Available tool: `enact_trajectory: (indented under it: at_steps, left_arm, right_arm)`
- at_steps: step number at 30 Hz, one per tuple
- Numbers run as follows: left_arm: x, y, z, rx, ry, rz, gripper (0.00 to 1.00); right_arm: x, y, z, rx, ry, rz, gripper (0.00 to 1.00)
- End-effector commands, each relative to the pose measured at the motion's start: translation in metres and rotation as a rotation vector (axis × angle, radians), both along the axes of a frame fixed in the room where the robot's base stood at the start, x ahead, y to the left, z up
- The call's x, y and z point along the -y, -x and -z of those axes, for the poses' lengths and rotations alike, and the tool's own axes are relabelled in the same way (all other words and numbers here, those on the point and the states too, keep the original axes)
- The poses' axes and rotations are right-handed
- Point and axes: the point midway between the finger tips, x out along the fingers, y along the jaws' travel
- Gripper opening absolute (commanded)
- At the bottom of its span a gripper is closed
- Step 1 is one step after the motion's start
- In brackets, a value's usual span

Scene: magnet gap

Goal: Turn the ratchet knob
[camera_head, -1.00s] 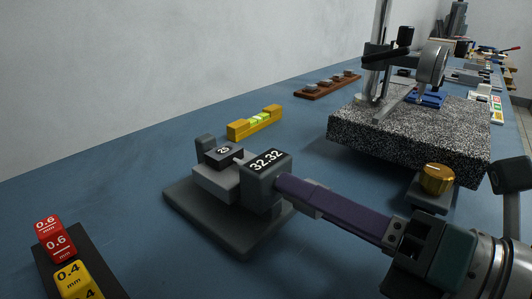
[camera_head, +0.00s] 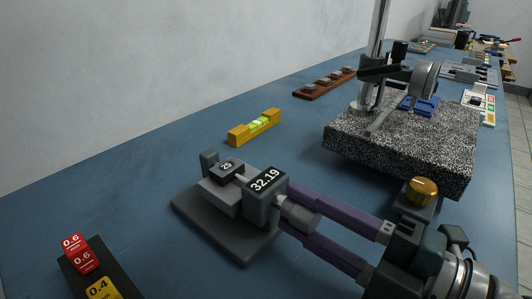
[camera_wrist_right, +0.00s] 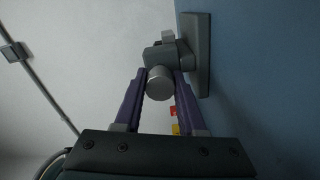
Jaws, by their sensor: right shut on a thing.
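The ratchet knob is a short grey cylinder (camera_head: 299,213) on the right side of a dark grey micrometer device (camera_head: 228,238) on the blue bench. The device's display block (camera_head: 262,196) reads 32.19, and a small block (camera_head: 227,169) marked 25 sits on its left part. My right gripper (camera_head: 290,209) is shut on the knob, with one purple finger on each side of it. In the right wrist view, the knob's round end face (camera_wrist_right: 160,84) shows between the two fingertips (camera_wrist_right: 160,80). My left gripper is not in view.
A yellow spirit level (camera_head: 254,128) lies behind the device. A speckled granite plate (camera_head: 400,150) with a gauge stand is at the back right, with a brass knob (camera_head: 422,191) in front. A dark tray (camera_head: 112,264) with red and yellow blocks is at front left.

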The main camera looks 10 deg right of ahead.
Motion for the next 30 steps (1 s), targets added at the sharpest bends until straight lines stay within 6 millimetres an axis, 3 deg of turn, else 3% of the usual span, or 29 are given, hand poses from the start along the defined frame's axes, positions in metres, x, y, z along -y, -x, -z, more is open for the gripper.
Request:
enact_trajectory:
  at_steps: [15,30]
  left_arm:
    - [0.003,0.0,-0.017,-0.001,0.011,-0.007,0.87]
    - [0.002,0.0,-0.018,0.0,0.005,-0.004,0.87]
  right_arm:
    - [0.0,0.0,-0.003,-0.192,-0.253,-0.003,0.0]
    - [0.0,0.0,-0.002,-0.223,-0.293,-0.004,0.0]
